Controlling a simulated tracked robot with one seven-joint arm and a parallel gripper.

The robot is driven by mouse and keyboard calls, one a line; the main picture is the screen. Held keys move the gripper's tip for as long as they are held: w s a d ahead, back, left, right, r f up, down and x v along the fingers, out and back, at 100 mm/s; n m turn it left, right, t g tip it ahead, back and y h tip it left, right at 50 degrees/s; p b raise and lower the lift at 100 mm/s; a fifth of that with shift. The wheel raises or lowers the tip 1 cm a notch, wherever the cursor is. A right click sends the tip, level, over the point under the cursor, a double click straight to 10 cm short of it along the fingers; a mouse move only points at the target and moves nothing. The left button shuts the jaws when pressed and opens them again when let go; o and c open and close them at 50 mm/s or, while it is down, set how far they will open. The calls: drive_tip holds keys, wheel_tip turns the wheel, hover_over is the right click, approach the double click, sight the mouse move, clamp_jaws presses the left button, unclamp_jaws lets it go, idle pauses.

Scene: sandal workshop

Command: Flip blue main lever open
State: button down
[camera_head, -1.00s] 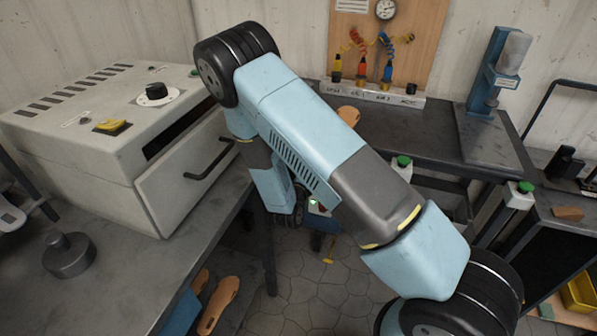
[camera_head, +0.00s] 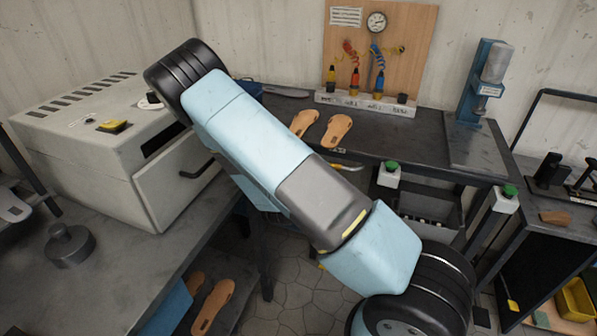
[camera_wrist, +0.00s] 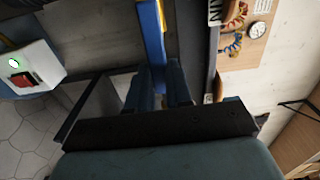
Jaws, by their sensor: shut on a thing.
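The blue main lever (camera_wrist: 151,35) is a long blue bar with a yellow edge, running up from between my gripper's fingers in the wrist view. My gripper (camera_wrist: 158,75) has its two dark fingers on either side of the bar and is shut on it. In the head view, my arm covers the middle, and both my gripper and the lever are hidden.
A white control box (camera_wrist: 25,68) with a green light and red switch is left in the wrist view. The head view shows an oven (camera_head: 110,140) at left, sandal soles (camera_head: 338,129) on the back bench, a tool board (camera_head: 378,50), and a blue dispenser (camera_head: 484,85).

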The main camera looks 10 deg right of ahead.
drive_tip(key=shift+s+f, duration=0.15)
drive_tip(key=shift+s, duration=0.05)
drive_tip(key=c, duration=1)
unclamp_jaws()
drive_tip(key=shift+a, duration=0.1)
drive_tip(key=shift+c, duration=0.2)
drive_tip(key=v, duration=1.3)
drive_tip(key=shift+s+a, duration=0.25)
drive_tip(key=shift+s, duration=0.05)
